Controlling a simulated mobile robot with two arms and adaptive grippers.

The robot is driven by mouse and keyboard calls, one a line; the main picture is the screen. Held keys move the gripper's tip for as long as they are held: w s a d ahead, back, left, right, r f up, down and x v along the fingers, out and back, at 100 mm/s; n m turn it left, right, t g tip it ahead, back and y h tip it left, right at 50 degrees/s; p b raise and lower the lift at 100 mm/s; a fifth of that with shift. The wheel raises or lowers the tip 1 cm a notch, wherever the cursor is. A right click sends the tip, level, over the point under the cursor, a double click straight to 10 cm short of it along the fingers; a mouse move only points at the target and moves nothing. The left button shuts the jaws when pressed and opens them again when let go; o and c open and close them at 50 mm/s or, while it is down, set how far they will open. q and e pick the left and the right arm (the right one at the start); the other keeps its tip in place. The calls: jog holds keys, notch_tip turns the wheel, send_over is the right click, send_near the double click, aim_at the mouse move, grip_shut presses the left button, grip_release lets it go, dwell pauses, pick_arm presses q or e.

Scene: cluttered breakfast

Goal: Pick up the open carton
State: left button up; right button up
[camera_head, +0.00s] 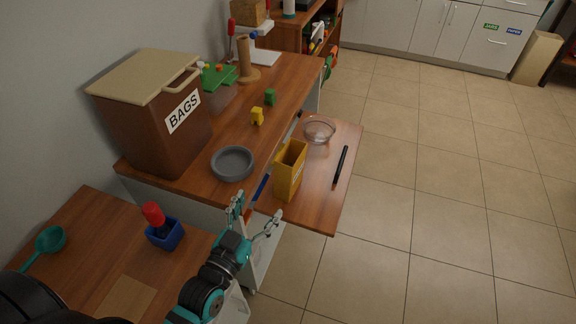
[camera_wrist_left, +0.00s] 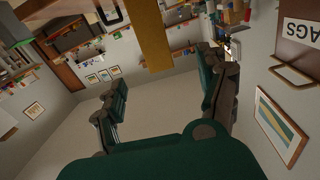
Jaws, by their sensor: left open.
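The open carton (camera_head: 289,172) is a tall yellow box with an open top. It stands upright on the lower pull-out wooden shelf, near its left side. My left gripper (camera_head: 258,207) is open and empty, just in front of the carton and a little to its left, with the fingers spread toward it. In the left wrist view, the yellow carton (camera_wrist_left: 151,38) shows beyond and between the open fingers (camera_wrist_left: 162,75), apart from them. My right gripper is in neither view.
A clear bowl (camera_head: 319,130) and a black stick-like item (camera_head: 341,165) lie on the pull-out shelf (camera_head: 318,200). A grey bowl (camera_head: 232,163) and a brown BAGS bin (camera_head: 150,115) stand on the higher table. A blue pot (camera_head: 165,234) is at lower left. Floor at right is clear.

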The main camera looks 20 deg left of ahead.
aim_at(281, 174)
pick_arm(q)
jog(key=w, duration=0.3)
jog(key=w+d+p, duration=0.1)
jog(key=w, duration=0.6)
jog(key=shift+w+d+r, duration=0.1)
jog(key=shift+d+r, duration=0.05)
jog(key=shift+d, duration=0.1)
jog(key=shift+w+d, duration=0.1)
jog(key=shift+w, duration=0.4)
jog(key=w, duration=0.2)
jog(key=w+d+p, duration=0.1)
jog(key=w, duration=0.1)
jog(key=shift+w, duration=0.6)
jog(key=shift+c, duration=0.7)
jog(key=c, duration=1.2)
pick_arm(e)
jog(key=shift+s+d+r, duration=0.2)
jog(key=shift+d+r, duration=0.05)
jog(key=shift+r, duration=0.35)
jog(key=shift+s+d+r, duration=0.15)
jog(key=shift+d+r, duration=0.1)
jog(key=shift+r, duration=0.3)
